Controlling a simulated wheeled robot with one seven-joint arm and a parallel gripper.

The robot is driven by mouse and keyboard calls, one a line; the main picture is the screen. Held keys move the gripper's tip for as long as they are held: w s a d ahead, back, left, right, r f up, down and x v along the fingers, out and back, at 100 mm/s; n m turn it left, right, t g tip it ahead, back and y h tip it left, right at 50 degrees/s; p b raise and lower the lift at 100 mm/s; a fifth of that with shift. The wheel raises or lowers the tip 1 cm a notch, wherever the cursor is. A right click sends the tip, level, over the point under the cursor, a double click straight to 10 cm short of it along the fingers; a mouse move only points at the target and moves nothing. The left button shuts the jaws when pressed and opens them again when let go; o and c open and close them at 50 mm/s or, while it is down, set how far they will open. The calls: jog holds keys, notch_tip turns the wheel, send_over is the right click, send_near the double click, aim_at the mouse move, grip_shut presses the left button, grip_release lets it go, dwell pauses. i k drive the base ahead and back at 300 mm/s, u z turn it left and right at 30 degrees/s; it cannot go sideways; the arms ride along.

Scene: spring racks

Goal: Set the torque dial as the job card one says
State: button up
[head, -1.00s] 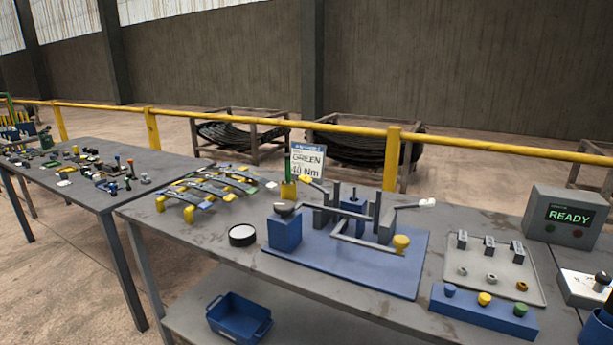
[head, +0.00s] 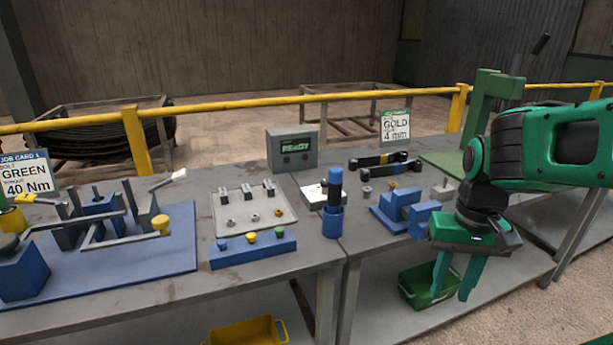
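Job card 1 (head: 27,175) stands at the far left and reads GREEN and 40 Nm. A pale box (head: 313,197) with a dark knob on top sits right of centre on the bench and seems to be the torque dial. Its scale is too small to read, and a blue cup (head: 332,222) with a dark-and-blue tool (head: 335,185) partly hides it. My green gripper (head: 453,285) hangs at the right, fingers down and apart, with nothing seen between them. It is well to the right of the dial box and not touching it.
A blue fixture (head: 150,255) fills the left bench. A blue block (head: 253,250) with coloured caps and a pale tray (head: 285,215) lie in the middle. A second card (head: 395,127) reads GOLD, 4 mm. A blue clamp (head: 405,208) stands near my arm.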

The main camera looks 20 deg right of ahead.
aim_at(324, 183)
jog(key=z, duration=1.5)
jog(key=k, duration=1.1)
jog(key=u, duration=0.95)
jog(key=i, duration=1.65)
jog(key=z, duration=0.05)
